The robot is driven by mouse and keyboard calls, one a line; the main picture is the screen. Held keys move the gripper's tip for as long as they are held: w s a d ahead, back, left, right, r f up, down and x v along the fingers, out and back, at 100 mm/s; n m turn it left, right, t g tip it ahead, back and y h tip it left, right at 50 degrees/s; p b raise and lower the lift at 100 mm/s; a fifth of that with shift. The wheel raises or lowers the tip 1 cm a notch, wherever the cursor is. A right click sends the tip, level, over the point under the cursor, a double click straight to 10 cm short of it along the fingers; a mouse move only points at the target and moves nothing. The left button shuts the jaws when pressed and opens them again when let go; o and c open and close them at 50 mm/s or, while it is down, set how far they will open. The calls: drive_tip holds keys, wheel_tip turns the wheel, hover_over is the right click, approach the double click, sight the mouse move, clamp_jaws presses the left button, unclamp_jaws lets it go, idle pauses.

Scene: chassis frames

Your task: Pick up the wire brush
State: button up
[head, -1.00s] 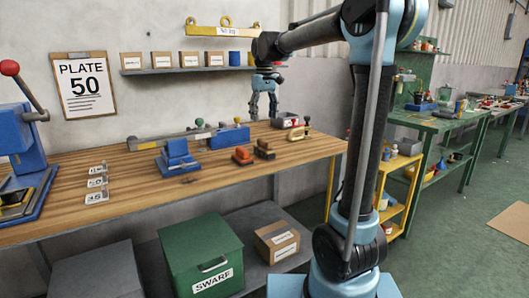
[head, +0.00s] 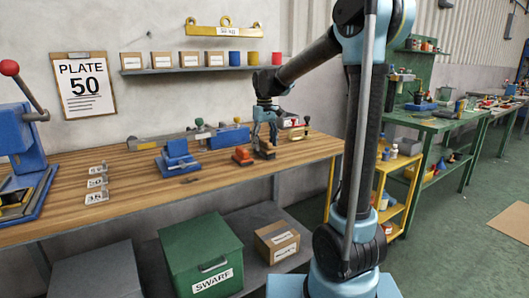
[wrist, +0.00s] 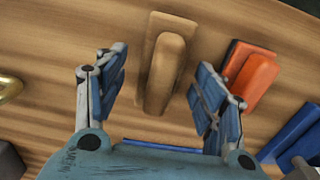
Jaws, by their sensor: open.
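The wire brush appears to be the brown wooden block with a raised, rounded grip (wrist: 166,66); its bristles are not visible. In the head view the brown block (head: 266,154) sits on the wooden bench near its front edge. My gripper (head: 266,138) is just above it, pointing down. In the wrist view my gripper (wrist: 159,75) is open, with one blue finger on each side of the block's near part. Both fingers look apart from it, and nothing is held.
An orange-red block (wrist: 256,75) lies close to the right of my gripper in the wrist view. A blue item (wrist: 292,135) is beyond it. A blue vise (head: 178,158) stands to the left.

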sight(265, 140)
drive_tip(key=shift+f, duration=0.25)
drive_tip(key=c, duration=1.2)
wheel_tip(265, 140, up, 10)
drive_tip(key=shift+r, duration=0.1)
drive_tip(key=o, duration=0.3)
drive_tip(key=shift+c, duration=0.6)
